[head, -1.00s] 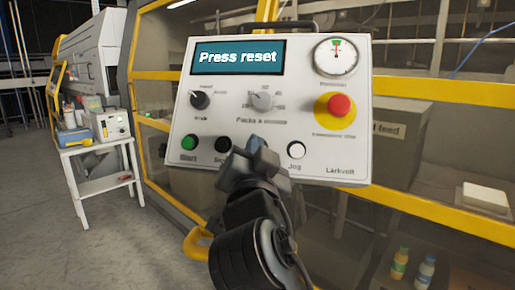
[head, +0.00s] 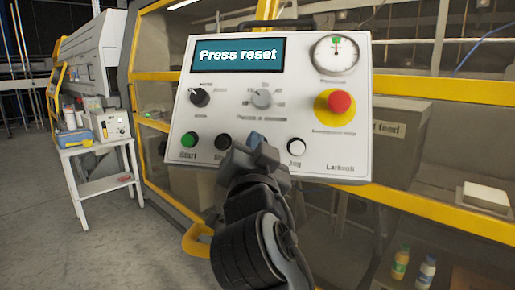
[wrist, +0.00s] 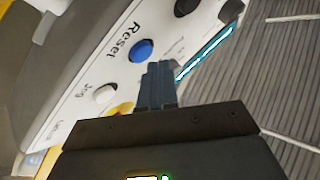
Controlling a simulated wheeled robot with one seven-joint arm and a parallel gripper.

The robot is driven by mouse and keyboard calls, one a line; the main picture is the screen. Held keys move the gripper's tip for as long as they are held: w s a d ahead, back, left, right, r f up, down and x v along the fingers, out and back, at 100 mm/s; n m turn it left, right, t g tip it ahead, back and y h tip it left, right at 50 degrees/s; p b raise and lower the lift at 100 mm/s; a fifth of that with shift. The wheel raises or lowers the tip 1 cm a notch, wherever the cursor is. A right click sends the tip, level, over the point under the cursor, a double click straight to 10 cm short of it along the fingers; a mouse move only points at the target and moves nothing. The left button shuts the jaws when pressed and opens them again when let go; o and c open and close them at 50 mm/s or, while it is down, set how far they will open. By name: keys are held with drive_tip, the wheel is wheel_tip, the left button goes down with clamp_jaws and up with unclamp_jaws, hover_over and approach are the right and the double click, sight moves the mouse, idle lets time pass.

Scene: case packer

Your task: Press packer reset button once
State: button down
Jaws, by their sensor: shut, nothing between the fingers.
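The packer's control panel (head: 300,110) fills the middle of the head view, and its display (head: 238,55) reads "Press reset". The blue reset button (wrist: 141,50), labelled "Reset", shows clearly in the wrist view. In the head view my gripper covers most or all of its place, between the black button (head: 222,143) and the white Jog button (head: 296,147). My gripper (head: 257,146) is shut and empty in front of the panel's lower row. In the wrist view its fingertips (wrist: 156,66) appear close beside the blue button; I cannot tell whether they touch it.
A green Start button (head: 189,140), two knobs, a gauge (head: 336,53) and a red emergency stop (head: 340,103) share the panel. Yellow-framed packer guarding stands behind it. A white cart (head: 98,150) with equipment stands at left, with open floor in front.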

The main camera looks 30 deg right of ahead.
drive_tip(key=shift+w+d+f+b, duration=0.35)
drive_tip(key=shift+d+f+b, duration=0.25)
drive_tip(key=shift+d+f, duration=0.15)
idle(1.1)
drive_tip(key=shift+s, duration=0.15)
drive_tip(key=shift+s+d, duration=0.1)
drive_tip(key=shift+s, duration=0.1)
drive_tip(key=shift+r, duration=0.1)
drive_tip(key=shift+s+a+r, duration=1.5)
drive_tip(key=shift+a, duration=0.2)
